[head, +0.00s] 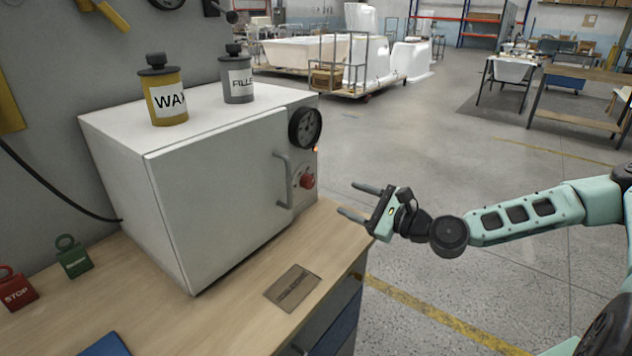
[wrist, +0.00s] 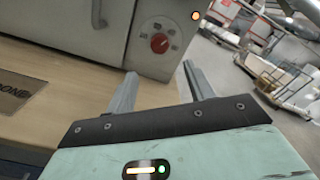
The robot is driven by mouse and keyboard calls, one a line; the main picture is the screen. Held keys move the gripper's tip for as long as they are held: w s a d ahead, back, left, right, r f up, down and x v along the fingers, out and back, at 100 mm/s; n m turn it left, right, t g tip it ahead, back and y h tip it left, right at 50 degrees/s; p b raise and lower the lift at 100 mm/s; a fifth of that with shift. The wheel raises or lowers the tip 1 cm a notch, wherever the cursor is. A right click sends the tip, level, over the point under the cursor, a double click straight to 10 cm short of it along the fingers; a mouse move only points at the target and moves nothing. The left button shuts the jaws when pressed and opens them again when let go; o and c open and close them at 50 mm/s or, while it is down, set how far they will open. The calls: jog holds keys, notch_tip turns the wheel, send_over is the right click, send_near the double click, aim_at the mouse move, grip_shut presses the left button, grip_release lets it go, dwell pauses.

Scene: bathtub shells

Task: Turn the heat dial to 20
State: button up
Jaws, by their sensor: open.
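A white oven-like cabinet (head: 215,185) stands on the wooden bench with its door shut. A red knob (head: 307,181) sits low on its front panel, right of the door handle. The knob also shows in the wrist view (wrist: 159,43), with small marks around it too blurred to read. A larger black round dial (head: 305,127) sits above it; its markings are too small to read. I cannot tell from lettering which is the heat dial. My gripper (head: 358,201) is open and empty, right of the panel and apart from both. Its fingers (wrist: 162,72) point towards the red knob.
A vertical door handle (head: 284,180) stands out left of the red knob. An orange lamp (wrist: 195,15) glows on the panel. WAX (head: 166,98) and filler (head: 238,82) containers stand on top. A brown plate (head: 293,288) lies on the bench. Open floor is to the right.

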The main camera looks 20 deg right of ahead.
aim_at(312, 184)
jog(key=p+x, duration=0.2)
jog(key=x, duration=0.9)
jog(key=shift+w+a, duration=0.1)
jog(key=c, duration=1)
